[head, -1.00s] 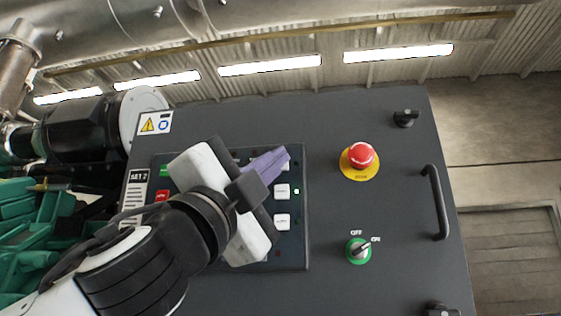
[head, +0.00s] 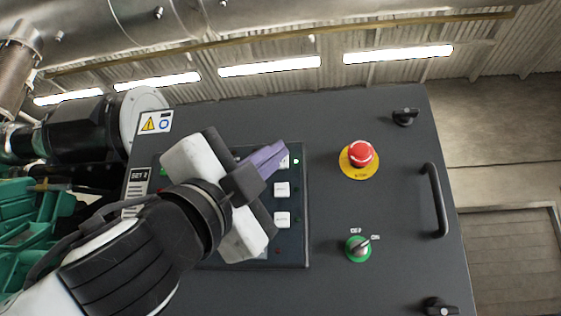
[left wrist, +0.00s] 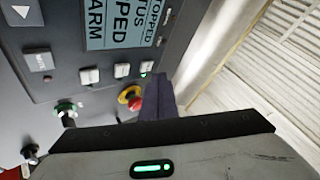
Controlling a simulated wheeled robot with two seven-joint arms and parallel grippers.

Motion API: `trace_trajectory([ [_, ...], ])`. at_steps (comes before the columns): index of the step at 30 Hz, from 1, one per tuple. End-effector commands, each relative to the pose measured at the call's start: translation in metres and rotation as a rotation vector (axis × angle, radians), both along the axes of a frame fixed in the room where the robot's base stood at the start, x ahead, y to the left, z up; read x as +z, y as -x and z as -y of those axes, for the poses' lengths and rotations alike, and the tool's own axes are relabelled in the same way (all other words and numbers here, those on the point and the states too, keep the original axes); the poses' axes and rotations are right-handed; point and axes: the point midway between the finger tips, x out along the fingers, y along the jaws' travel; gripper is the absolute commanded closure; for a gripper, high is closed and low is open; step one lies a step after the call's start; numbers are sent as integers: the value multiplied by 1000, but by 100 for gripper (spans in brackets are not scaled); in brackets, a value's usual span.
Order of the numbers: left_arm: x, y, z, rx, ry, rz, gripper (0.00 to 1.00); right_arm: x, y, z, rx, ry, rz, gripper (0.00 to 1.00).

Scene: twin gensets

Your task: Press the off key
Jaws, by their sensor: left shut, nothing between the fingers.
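The control panel (head: 292,255) on the dark cabinet has a column of white keys on its right side. The top key (head: 285,162) is partly hidden by my fingers; the middle key (head: 282,190) and lower key (head: 282,220) show clear. Their labels are too small to read, so I cannot tell which is the off key. A green light (head: 296,161) is lit beside the top key. My left gripper (head: 284,151) is shut and empty, its purple fingertips at the top key; contact is unclear. In the left wrist view the fingers (left wrist: 158,97) point toward the keys.
A red emergency stop button (head: 361,154) on a yellow base and a green-ringed rotary switch (head: 358,249) sit right of the panel. A door handle (head: 436,200) stands out further right. The display (left wrist: 112,22) reads "STOPPED". Green engine machinery (head: 35,215) is at the left.

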Motion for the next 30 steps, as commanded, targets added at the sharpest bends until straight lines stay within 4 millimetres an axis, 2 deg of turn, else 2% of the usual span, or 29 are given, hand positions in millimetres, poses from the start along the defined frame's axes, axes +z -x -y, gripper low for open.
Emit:
trace_trajectory([
  [7,0,3,-1,-1,0,1,100,-1,0,0,0,0,0,69],
  [21,-1,49,-9,-1,1,3,100,-14,0,0,0,0,1,69],
  [30,0,59,-12,0,0,0,100,-16,0,0,0,0,1,69],
])
